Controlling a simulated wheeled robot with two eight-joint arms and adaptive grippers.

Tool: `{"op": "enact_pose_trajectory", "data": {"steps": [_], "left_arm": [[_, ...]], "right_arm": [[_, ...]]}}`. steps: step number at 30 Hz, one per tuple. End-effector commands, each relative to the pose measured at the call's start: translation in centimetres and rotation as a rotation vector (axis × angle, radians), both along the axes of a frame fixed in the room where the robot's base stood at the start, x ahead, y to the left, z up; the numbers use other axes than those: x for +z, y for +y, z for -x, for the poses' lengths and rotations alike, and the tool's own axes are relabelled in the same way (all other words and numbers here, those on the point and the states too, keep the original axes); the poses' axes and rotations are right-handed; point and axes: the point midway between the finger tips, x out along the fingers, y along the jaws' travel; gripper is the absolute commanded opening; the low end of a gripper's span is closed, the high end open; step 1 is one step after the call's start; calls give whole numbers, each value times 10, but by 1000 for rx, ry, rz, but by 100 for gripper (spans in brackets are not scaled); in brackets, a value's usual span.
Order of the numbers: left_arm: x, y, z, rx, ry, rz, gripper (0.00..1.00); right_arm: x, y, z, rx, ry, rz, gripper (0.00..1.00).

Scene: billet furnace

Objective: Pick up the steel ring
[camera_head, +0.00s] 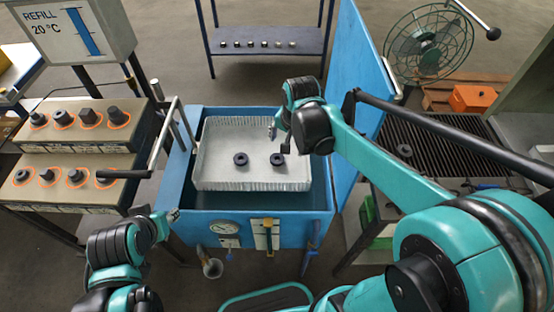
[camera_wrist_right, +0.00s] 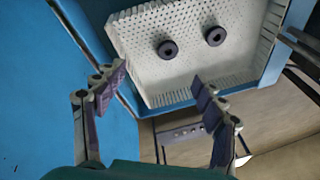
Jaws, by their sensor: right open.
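Two dark rings lie on the floor of a pale perforated tray (camera_head: 215,150). The left ring (camera_head: 241,159) and the right ring (camera_head: 277,159) are apart from each other. In the right wrist view they show as one ring (camera_wrist_right: 167,49) and another ring (camera_wrist_right: 215,36), beyond the fingers, inside the tray (camera_wrist_right: 150,92). My right gripper (camera_wrist_right: 158,82) is open and empty, with its fingers apart at the tray's edge in that view. In the head view, the right gripper (camera_head: 277,132) hangs over the tray's right part, above the rings. My left gripper (camera_head: 173,215) is by the tank's front left corner; its fingers are unclear.
The tray sits in a blue tank (camera_head: 200,212) with a raised blue lid (camera_head: 357,90) at right. A stepped rack (camera_head: 75,160) with several dark parts stands left. A grated bench (camera_head: 440,150) is right. A shelf (camera_head: 265,38) with small parts stands behind.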

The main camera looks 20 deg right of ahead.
Motion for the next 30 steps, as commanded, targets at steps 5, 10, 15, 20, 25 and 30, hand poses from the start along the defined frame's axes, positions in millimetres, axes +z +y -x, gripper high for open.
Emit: {"op": "enact_pose_trajectory", "data": {"steps": [5,10,15,20,25,30], "left_arm": [[3,0,0,0,0,0,39],[5,0,0,0,0,0,39],[6,0,0,0,0,0,39],[5,0,0,0,0,0,39],[-2,0,0,0,0,0,39],[-9,0,0,0,0,0,39]], "right_arm": [[-41,-2,-54,-248,112,-58,70],[-89,-3,-89,-467,205,-86,70],[-122,-3,-105,-606,260,-93,70],[-139,-3,-109,-648,275,-94,70],[-158,-3,-109,-649,275,-94,70],[-173,-2,-111,-647,275,-94,70]]}}
